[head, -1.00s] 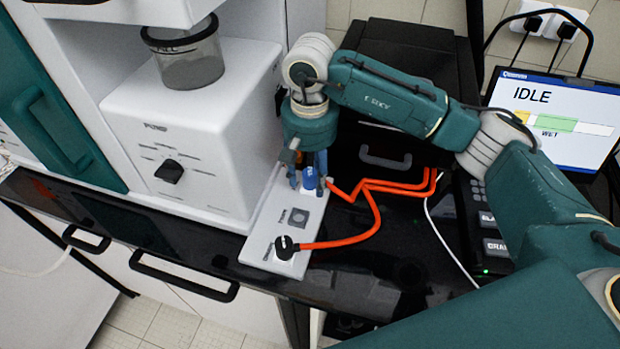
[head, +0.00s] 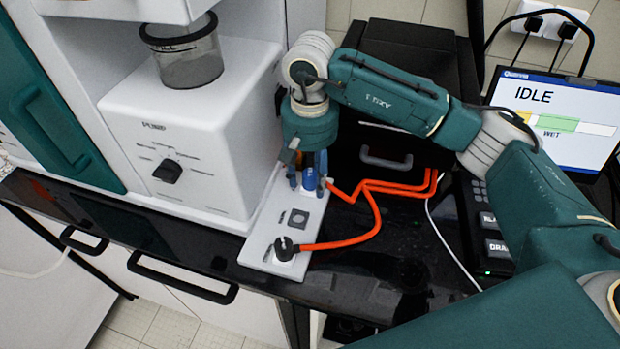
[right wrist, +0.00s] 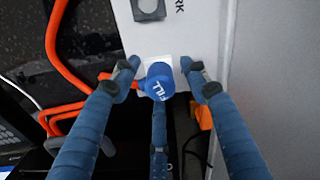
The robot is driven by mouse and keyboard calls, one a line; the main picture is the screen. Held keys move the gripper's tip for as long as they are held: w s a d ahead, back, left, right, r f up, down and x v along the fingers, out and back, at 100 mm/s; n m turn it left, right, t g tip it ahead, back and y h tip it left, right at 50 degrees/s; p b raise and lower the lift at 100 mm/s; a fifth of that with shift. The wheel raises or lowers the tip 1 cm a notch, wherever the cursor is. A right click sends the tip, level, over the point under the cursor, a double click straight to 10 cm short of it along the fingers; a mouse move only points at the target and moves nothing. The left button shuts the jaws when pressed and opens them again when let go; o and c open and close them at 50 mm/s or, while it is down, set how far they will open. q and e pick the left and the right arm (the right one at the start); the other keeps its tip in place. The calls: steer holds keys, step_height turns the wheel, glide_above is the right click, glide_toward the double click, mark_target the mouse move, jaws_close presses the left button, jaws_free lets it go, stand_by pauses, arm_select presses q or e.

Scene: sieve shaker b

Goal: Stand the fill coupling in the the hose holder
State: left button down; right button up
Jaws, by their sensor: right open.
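The blue fill coupling (head: 310,181), marked FILL, stands at the far end of a white strip (head: 265,225) on the black bench; this strip appears to be the hose holder. In the right wrist view the coupling (right wrist: 160,82) is seen from above with its FILL label readable. An orange hose leaves its side. My right gripper (head: 307,184) points down over it, with its open blue fingers around the coupling. In the right wrist view, gaps show between the fingers (right wrist: 160,72) and the coupling. The coupling's base is partly hidden. My left gripper is out of view.
A grey square socket (head: 299,218) sits mid-strip. A black coupling (head: 285,248) with an orange hose (head: 345,240) stands at the near end. The white machine (head: 195,140) rises close on the left. A screen (head: 555,115) reads IDLE. The bench front is clear.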

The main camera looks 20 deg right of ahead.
steer(key=shift+b, duration=0.4)
jaws_close()
steer(key=shift+r, duration=0.1)
